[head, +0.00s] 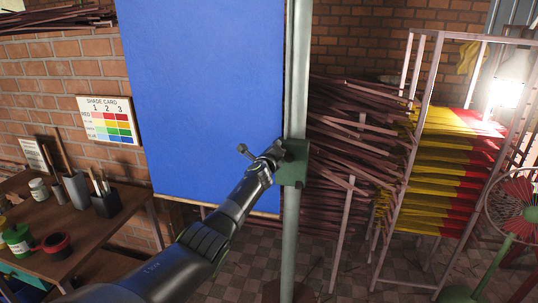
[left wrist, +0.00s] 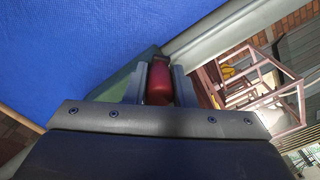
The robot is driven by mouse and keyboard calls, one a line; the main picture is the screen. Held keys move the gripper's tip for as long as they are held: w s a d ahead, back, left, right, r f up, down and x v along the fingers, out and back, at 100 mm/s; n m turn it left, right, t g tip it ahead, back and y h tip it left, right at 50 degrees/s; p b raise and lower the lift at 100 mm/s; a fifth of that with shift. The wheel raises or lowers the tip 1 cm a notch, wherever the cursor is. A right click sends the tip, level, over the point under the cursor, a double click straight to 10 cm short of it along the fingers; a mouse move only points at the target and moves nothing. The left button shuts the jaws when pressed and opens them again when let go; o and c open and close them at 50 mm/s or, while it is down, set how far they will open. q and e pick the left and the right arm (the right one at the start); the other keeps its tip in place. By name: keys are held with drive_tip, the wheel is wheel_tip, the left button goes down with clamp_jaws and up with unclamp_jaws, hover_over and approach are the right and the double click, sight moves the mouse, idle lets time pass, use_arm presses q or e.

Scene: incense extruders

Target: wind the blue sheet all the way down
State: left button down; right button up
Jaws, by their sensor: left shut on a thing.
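The blue sheet (head: 205,90) hangs flat beside a grey-green metal post (head: 298,70). Its lower edge, with a thin pale strip, hangs above the floor, and its top runs out of view. A green box (head: 293,168) is fixed to the post. My left gripper (head: 273,155) is at this box, in front of the sheet's right edge. In the left wrist view its fingers are shut on a dark red handle (left wrist: 159,84), one finger on each side. The sheet (left wrist: 90,45) fills the upper left there. My right gripper is not in view.
A wooden table (head: 100,232) with paint pots and brush holders stands at the left. A shade card (head: 107,119) hangs on the brick wall. Stacked sticks, a rack (head: 425,150) of yellow and red bundles and a fan (head: 525,205) stand at the right.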

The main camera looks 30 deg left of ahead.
use_arm(q)
drive_tip(key=shift+w+d+r+m+p, duration=0.1)
drive_tip(key=shift+d+r+m+p, duration=0.3)
drive_tip(key=shift+m, duration=0.4)
drive_tip(key=shift+f, duration=0.1)
drive_tip(key=c, duration=1.2)
unclamp_jaws()
drive_tip(key=shift+d, duration=0.1)
